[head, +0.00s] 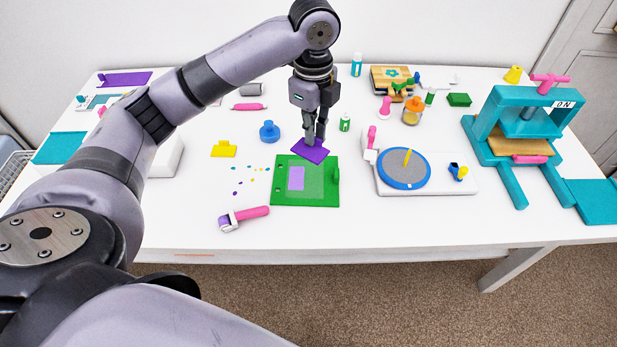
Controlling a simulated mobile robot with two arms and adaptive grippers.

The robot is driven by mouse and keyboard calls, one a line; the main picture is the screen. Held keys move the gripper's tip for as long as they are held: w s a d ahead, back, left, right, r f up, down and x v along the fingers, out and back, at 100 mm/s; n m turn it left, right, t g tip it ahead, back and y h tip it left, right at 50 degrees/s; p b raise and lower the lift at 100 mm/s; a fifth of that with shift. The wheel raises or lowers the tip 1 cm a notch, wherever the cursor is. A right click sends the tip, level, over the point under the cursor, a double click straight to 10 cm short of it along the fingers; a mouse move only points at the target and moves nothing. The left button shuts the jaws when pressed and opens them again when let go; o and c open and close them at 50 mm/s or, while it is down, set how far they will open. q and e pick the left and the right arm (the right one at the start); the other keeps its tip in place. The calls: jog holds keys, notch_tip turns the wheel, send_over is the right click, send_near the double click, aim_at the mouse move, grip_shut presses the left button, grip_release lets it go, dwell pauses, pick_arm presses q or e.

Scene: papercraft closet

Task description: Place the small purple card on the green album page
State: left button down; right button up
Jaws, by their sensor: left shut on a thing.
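The small purple card (313,153) is in my left gripper (316,142), at the far edge of the green album page. The gripper points down and is shut on the card. The green album page (316,199) lies flat on the white table, with a lighter purple rectangle (296,178) on its left part and a green upright piece at its right edge. The card shows just above the page's top right part; I cannot tell whether it touches. My right gripper is not in view.
A pink-handled roller (243,217) lies in front left of the page. A blue round turntable (404,170) on a white base stands to the right, and a teal press (520,130) farther right. A blue knob (269,131) and small dots lie left of the page.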

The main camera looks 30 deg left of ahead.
pick_arm(q)
jog(key=w+a+r+m, duration=0.1)
jog(key=w+a+m, duration=0.25)
jog(key=m, duration=0.45)
jog(key=m+p, duration=0.1)
jog(key=m, duration=0.2)
send_over(303, 176)
notch_tip(303, 176, down, 14)
jog(key=shift+d+f, duration=0.1)
jog(key=shift+f, duration=2.6)
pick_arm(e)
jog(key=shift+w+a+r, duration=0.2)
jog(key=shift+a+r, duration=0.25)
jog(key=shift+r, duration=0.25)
pick_arm(q)
jog(key=shift+s+f, duration=0.1)
jog(key=shift+f, duration=0.05)
jog(key=c, duration=1.9)
grip_release()
jog(key=shift+o, duration=0.6)
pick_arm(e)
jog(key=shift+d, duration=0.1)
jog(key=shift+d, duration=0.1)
